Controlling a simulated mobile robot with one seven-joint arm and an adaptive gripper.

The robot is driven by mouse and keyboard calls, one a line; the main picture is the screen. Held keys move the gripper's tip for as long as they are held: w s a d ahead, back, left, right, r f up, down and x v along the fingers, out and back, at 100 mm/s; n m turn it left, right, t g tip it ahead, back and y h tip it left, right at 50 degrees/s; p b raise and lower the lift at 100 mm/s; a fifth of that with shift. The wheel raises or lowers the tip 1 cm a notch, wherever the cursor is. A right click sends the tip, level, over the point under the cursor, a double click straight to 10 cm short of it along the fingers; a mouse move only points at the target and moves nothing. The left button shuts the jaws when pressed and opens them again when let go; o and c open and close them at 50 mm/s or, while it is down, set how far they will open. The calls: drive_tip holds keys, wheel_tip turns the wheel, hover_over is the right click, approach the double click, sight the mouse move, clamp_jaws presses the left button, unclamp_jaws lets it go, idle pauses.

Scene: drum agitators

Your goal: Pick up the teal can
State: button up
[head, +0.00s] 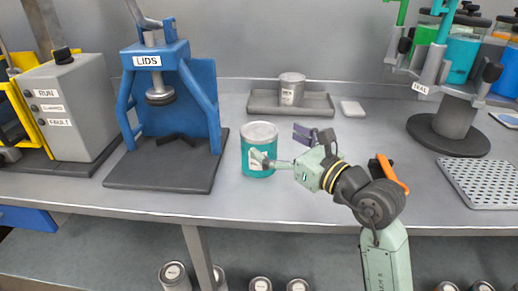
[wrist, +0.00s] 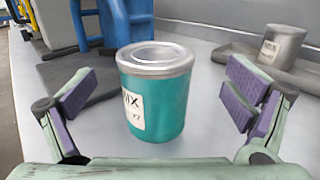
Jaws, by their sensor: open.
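The teal can (head: 251,163) stands upright on the grey bench, with a silver lid and a white label. It also shows in the middle of the wrist view (wrist: 160,108), its label to the left side. My gripper (head: 282,146) is open in the head view, just right of the can. In the wrist view my gripper (wrist: 158,98) has its purple-padded fingers spread wide, one at each side of the can, with gaps between the pads and the can. Nothing is held.
A blue press marked LIDS (head: 160,70) on a dark base stands left of the can. A grey can (head: 291,90) stands in a tray (head: 318,104) behind. A stand with coloured cans (head: 447,120) and a perforated plate (head: 485,183) are at right. The bench's front edge is close.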

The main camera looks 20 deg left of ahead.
sight(247, 124)
drive_tip(key=p+x, duration=0.2)
drive_tip(key=x, duration=0.1)
drive_tip(key=p+x, duration=0.1)
drive_tip(key=x, duration=0.1)
drive_tip(key=shift+s+a+r, duration=0.15)
drive_tip(key=shift+s+r, duration=0.1)
drive_tip(key=shift+w+a+f, duration=0.2)
drive_tip(key=shift+w+a, duration=0.05)
drive_tip(key=shift+a, duration=0.05)
drive_tip(key=c, duration=2)
drive_tip(key=shift+c, duration=0.4)
drive_tip(key=shift+r, duration=0.15)
